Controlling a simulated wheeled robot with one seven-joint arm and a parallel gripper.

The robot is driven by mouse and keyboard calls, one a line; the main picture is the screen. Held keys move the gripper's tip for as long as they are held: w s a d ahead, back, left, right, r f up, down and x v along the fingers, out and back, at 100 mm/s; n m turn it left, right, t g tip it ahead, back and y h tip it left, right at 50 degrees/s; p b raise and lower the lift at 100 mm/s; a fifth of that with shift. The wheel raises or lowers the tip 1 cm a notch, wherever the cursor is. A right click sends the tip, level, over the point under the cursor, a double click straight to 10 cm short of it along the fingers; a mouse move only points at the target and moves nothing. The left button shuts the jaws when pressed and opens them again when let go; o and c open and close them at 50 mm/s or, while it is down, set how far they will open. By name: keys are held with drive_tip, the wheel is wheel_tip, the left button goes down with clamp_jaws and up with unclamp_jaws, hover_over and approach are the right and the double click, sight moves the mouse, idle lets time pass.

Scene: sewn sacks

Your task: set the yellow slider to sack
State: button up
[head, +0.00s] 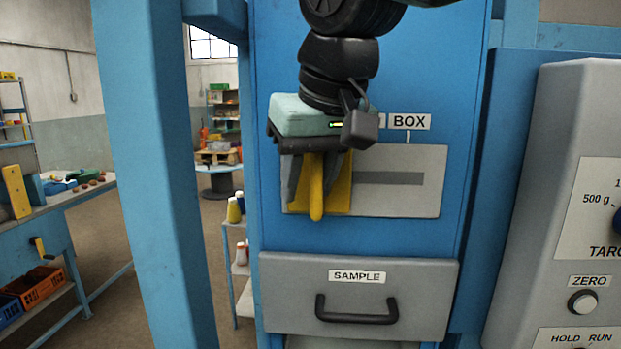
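The yellow slider (316,196) is a yellow plate with an upright handle bar, set in a light grey panel (400,205) on the blue machine front. It stands at the left part of the horizontal slot (390,178), left of the BOX label (408,121) and its tick mark. My gripper (316,180) points down in front of the slider. Its grey fingers lie on either side of the handle, with a gap showing at the left finger. A label edge left of BOX is mostly hidden by my arm, so no sack label is readable.
A grey drawer marked SAMPLE (360,297) with a black handle sits below the panel. A grey control box (570,240) with a ZERO button juts out at right. A blue post (165,180) stands at left. The slot right of the slider is clear.

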idle(0.3)
drive_tip(key=b+v, duration=0.2)
drive_tip(key=v, duration=1.5)
drive_tip(key=shift+r, duration=0.25)
wheel_tip(320, 180, down, 15)
drive_tip(key=n+g+b, duration=0.1)
drive_tip(key=b, duration=0.1)
drive_tip(key=s+d+f+g, duration=0.1)
drive_tip(key=s+d+f, duration=0.3)
drive_tip(key=f, duration=0.6)
drive_tip(key=s+d+f+g+h+b, duration=0.1)
drive_tip(key=s+d+f, duration=0.3)
drive_tip(key=f, duration=0.6)
drive_tip(key=s+d+f+h+b, duration=0.1)
drive_tip(key=s+d+f, duration=0.4)
drive_tip(key=f, duration=0.5)
drive_tip(key=shift+g, duration=0.4)
drive_tip(key=shift+w+d, duration=0.1)
